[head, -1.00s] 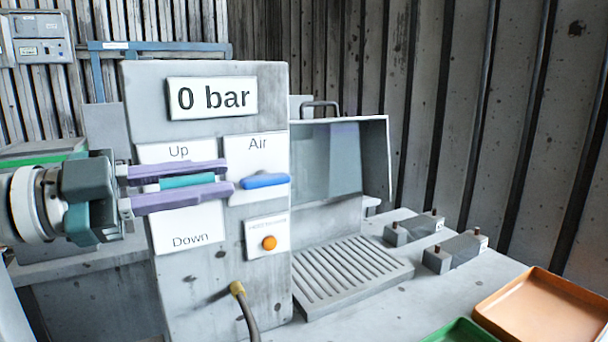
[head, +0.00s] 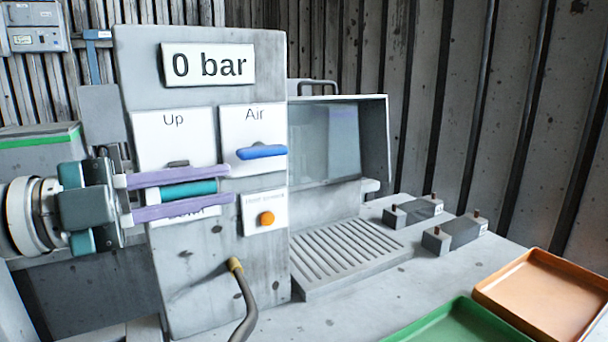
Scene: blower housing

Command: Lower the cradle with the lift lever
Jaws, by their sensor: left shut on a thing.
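The lift lever (head: 187,188) is a teal bar on the grey panel (head: 170,280), below the "Up" sign (head: 173,122). My left gripper (head: 228,185) reaches in from the left, and its two purple fingers are shut on the lever, one above and one below. The lever lies about level, low on its plate, below a dark pivot stub (head: 177,164). The lower finger and lever mostly cover the "Down" lettering. I cannot make out the cradle for certain. My right gripper is not in view.
Right of the lever sit a blue air lever (head: 261,152) and an orange button (head: 266,218). The display (head: 209,65) reads 0 bar. A hose (head: 243,300) leaves the panel below. A slatted plate (head: 348,248), a green tray (head: 462,322) and an orange tray (head: 545,295) stand to the right.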

